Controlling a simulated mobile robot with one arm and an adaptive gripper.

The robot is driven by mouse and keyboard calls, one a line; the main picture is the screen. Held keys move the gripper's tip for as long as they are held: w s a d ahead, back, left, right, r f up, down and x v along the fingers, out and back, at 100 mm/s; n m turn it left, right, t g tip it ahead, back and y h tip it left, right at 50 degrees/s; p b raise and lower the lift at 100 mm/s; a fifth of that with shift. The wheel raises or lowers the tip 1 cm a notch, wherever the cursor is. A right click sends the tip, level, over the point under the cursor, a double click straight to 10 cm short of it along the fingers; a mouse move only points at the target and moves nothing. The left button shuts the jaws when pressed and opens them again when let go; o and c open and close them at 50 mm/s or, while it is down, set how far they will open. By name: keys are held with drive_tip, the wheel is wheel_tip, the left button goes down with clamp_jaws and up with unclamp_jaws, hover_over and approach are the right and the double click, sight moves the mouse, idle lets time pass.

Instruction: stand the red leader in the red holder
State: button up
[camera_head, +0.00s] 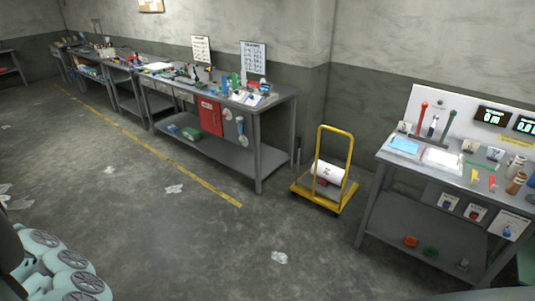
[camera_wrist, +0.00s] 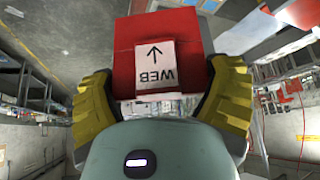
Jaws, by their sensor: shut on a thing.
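My gripper (camera_wrist: 162,85) is shut on a red block-like piece (camera_wrist: 190,30), which I take to be the red leader. A white label on it reads WEB with an arrow; the lettering is upside down in the wrist view. The yellow finger pads press it from both sides. The gripper and held piece do not show in the head view. A red upright post (camera_head: 422,116) stands at the back of the right-hand bench, beside dark and green ones. I cannot tell which thing is the red holder.
The right-hand bench (camera_head: 395,158) carries a blue sheet, cards and brown bottles (camera_head: 516,183). A yellow trolley (camera_head: 338,190) with a white roll stands left of it. A long bench (camera_head: 270,104) runs along the wall. The floor is open, with scattered scraps (camera_head: 279,257).

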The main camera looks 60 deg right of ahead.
drive_tip(key=s+a+f+n+g+y+b, duration=0.1)
drive_tip(key=s+a+f+n+b, duration=0.3)
drive_tip(key=a+f+b, duration=0.4)
drive_tip(key=s+a+f+n+g+y+b, duration=0.1)
drive_tip(key=s+a+f+n+b, duration=0.3)
drive_tip(key=f+b, duration=1.2)
drive_tip(key=s+a+f+n+g+y+b, duration=0.1)
drive_tip(key=s+a+f+n+g+b, duration=0.2)
drive_tip(key=a+f+b, duration=1)
drive_tip(key=shift+s+f+n+y, duration=0.4)
drive_tip(key=shift+s+f+n, duration=0.55)
drive_tip(key=shift+f, duration=3.75)
drive_tip(key=shift+s+d+b, duration=0.1)
drive_tip(key=shift+d+b, duration=0.05)
drive_tip(key=shift+b, duration=0.25)
drive_tip(key=shift+d+f+b, duration=0.1)
drive_tip(key=shift+f+b, duration=2.05)
drive_tip(key=shift+f, duration=0.75)
drive_tip(key=shift+b, duration=0.65)
drive_tip(key=shift+f+b, duration=1.6)
drive_tip(key=shift+f, duration=0.45)
